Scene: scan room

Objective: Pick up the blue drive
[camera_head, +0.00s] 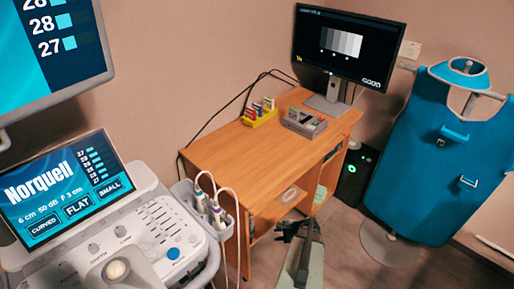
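A small yellow holder (262,119) stands on the wooden desk, toward its back left. Several small coloured drives (267,104) stand upright in it, with red, orange and green tones showing. They are too small for me to pick out the blue one for certain. My gripper (297,229) is dark and low in the picture, in front of the desk and below its top. It is well apart from the holder. Its fingers are too small and dark to show whether they are open or shut.
The wooden desk (235,149) also bears a grey box (304,123) and a monitor (348,45). An ultrasound console (150,235) with probes fills the left. A computer tower (355,175) and a blue apron on a stand (437,155) are at right. The desk's front left is clear.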

